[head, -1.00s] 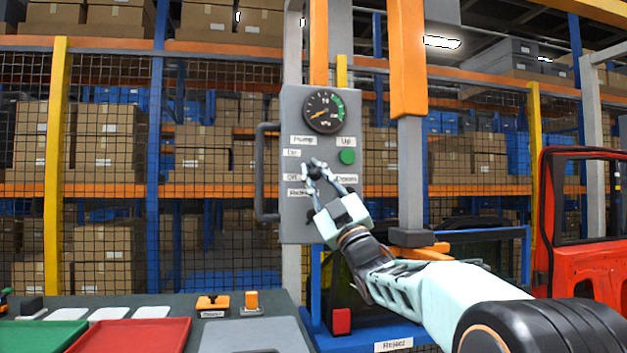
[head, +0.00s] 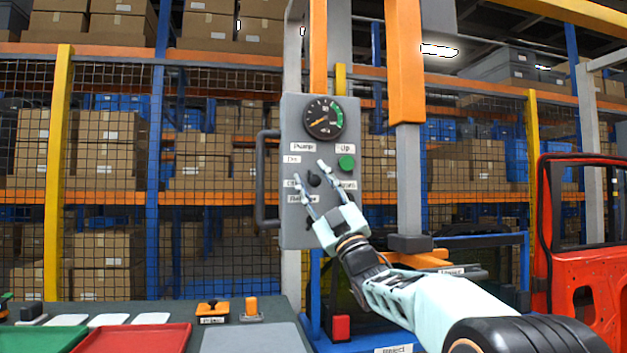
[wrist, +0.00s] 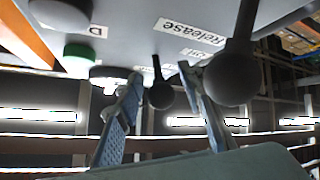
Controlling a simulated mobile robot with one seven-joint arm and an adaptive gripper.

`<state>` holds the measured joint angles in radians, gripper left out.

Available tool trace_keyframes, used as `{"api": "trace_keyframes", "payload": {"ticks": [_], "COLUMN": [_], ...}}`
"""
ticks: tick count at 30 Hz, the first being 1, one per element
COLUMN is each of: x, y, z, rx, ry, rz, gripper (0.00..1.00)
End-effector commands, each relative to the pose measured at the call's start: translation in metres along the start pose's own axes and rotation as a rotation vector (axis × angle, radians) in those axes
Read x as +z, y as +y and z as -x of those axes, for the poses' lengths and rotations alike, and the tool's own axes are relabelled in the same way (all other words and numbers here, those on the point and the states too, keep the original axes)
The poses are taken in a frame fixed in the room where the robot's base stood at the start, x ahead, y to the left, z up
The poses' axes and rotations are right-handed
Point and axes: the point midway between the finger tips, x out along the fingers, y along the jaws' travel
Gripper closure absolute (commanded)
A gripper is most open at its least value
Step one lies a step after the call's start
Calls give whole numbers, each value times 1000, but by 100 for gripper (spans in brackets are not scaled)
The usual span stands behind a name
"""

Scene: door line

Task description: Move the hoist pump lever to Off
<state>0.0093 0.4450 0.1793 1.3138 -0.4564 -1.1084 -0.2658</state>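The hoist control panel (head: 292,235) is a grey upright plate with Pump, On, Off and Release labels. The pump lever's dark round knob (head: 313,180) is about level with the Off label (head: 292,184). My gripper (head: 309,171) is open, with one finger on each side of the knob. In the wrist view the knob (wrist: 159,96) on its thin stem shows between my spread fingers (wrist: 160,74), with gaps on both sides. Contact with either finger is not visible. My fingers partly cover the labels in the head view.
A larger dark knob (wrist: 232,78) sits beside the Release label (wrist: 190,31), close to my right finger in the wrist view. A green button (head: 346,163) is under the Up label. A gauge (head: 324,118) is above, and a bar handle (head: 262,180) is at the panel's left.

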Motion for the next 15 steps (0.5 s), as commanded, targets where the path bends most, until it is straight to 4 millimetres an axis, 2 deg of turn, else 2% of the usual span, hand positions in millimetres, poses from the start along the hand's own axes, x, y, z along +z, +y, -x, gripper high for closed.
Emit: {"api": "trace_keyframes", "payload": {"ticks": [8, 15], "x": [0, 1], "y": [0, 0], "z": [3, 29], "rx": [0, -1], "ry": [-1, -4], "rz": [0, 0], "gripper": [65, 65]}}
